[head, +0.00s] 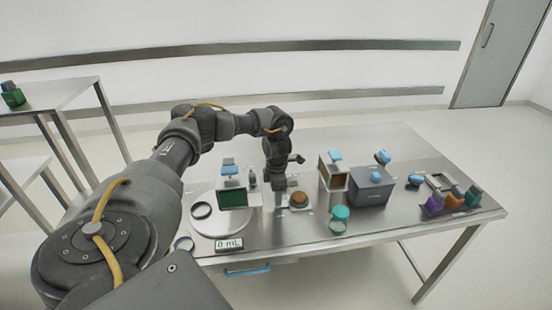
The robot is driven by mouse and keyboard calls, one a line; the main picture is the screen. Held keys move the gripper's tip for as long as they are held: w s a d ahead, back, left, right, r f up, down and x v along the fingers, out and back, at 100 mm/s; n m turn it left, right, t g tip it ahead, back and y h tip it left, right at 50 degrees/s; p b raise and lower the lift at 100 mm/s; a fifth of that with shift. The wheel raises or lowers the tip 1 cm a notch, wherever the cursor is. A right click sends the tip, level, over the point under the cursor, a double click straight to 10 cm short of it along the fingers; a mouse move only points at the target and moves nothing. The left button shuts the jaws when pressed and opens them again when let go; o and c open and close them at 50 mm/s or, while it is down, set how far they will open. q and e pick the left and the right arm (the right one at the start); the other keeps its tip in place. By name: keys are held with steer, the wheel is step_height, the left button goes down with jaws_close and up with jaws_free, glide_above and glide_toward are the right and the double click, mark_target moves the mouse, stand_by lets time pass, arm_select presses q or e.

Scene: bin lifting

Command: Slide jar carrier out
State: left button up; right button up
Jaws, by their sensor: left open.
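My left arm comes in from the left and reaches over the steel table (310,240). Its gripper (279,186) points down above the table's middle, next to a small white block and a round brown-topped object (299,200). The fingers are small and dark here, and nothing shows held between them. I cannot tell for certain which object is the jar carrier. A low holder (450,204) with purple and orange-brown pieces stands at the table's right end, away from the gripper. A jar with a teal lid (340,218) stands near the front edge. My right gripper is out of view.
A round scale-like plate (221,221) with a display (229,245) is at the left. A grey box (371,189) and an open-fronted brown box (333,177) stand right of the gripper. A blue handle (247,270) shows below the front edge.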

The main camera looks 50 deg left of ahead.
arm_select(q)
steer(key=shift+w+r, duration=0.1)
steer(key=shift+r, duration=0.4)
step_height(320, 180, up, 10)
steer(key=shift+a+f+p, duration=0.1)
steer(key=shift+p, duration=0.2)
